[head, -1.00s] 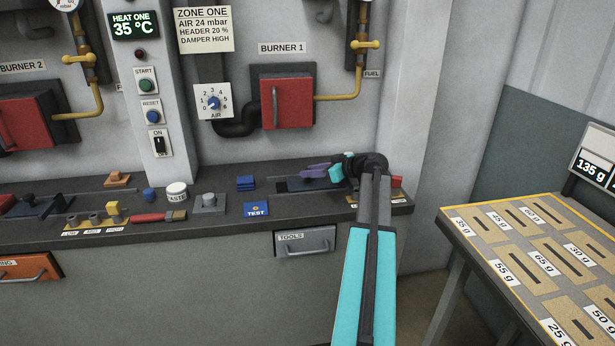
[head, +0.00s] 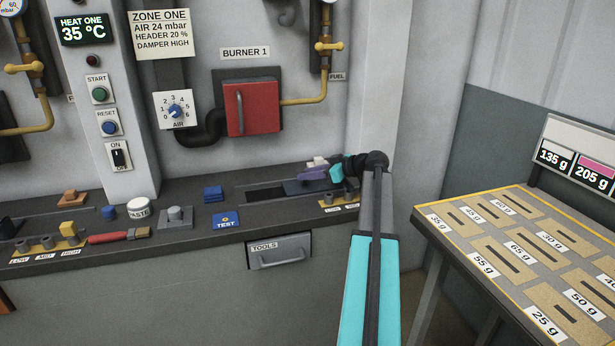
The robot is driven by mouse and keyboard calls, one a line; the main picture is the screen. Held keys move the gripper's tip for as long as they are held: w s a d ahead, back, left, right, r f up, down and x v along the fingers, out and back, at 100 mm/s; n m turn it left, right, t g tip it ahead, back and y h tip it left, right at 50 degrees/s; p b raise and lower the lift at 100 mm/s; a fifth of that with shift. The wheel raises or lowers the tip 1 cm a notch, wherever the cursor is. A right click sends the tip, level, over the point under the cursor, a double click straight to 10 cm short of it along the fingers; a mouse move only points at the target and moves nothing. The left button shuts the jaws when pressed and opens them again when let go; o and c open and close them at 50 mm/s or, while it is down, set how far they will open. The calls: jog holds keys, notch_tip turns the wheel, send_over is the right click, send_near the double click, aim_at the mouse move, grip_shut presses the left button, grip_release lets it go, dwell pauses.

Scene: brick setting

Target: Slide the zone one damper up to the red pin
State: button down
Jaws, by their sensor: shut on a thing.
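The zone one damper (head: 304,187) is a dark flat plate lying in a slotted track on the bench below burner 1. Bare dark slot (head: 264,195) shows to the left of the plate. My gripper (head: 316,173), with purple and turquoise parts, is over the plate, shut on the damper. Its grip on the damper is hidden by the fingers. Brass-coloured pin holders (head: 336,199) with small labels stand in front of the track, partly behind my arm. The red pin is not visible; my wrist and arm cover the right end of the track.
The wall (head: 425,120) rises behind. A weight table (head: 425,226) stands at the right.

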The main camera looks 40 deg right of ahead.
jog(key=c, duration=1.4)
grip_release()
jog(key=shift+a, duration=0.15)
jog(key=shift+w, duration=0.15)
jog(key=shift+a, duration=0.1)
jog(key=b+v, duration=0.1)
jog(key=v, duration=1.3)
